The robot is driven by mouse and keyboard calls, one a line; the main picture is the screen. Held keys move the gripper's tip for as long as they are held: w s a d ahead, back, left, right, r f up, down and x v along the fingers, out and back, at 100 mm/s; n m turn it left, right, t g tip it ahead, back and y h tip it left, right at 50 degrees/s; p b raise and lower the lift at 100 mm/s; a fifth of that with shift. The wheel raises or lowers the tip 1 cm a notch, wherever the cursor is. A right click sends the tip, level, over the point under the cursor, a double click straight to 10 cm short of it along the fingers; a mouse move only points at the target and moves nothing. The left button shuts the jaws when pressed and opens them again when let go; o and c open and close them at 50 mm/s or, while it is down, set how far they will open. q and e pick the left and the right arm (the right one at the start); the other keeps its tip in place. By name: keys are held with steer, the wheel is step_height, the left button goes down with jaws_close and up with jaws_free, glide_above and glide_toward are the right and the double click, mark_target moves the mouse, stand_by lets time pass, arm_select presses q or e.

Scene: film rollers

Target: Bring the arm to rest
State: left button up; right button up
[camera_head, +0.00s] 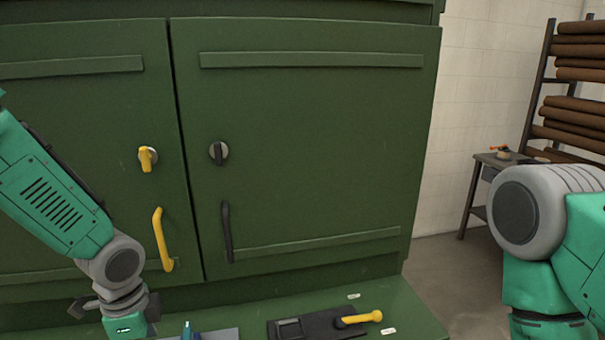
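My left arm (55,200) comes in from the left and angles down in front of the green cabinet. Its grey wrist joint (118,262) is low at the left. Below it is the body of my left gripper (125,325), cut off by the bottom edge; its fingertips are hidden, so I cannot tell whether it is open. My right arm (535,215) shows at the right as a large grey joint and teal links. Its gripper is outside the picture.
The green cabinet (310,150) has two closed doors, with a yellow handle (161,240) and a black handle (227,232). A black device with a yellow lever (358,319) sits on the green ledge (405,305). A rack of brown rolls (575,90) stands back right.

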arm_select(q)
steer(key=s+f+n+b, duration=0.7)
steer(key=s+f, duration=0.4)
steer(key=f, duration=0.5)
steer(key=s+f+n+b, duration=0.7)
steer(key=s+f, duration=0.5)
steer(key=f, duration=0.4)
steer(key=shift+a+f+t+b, duration=0.3)
steer(key=shift+a+f+b, duration=0.05)
steer(key=shift+a+b, duration=0.15)
steer(key=shift+s, duration=0.1)
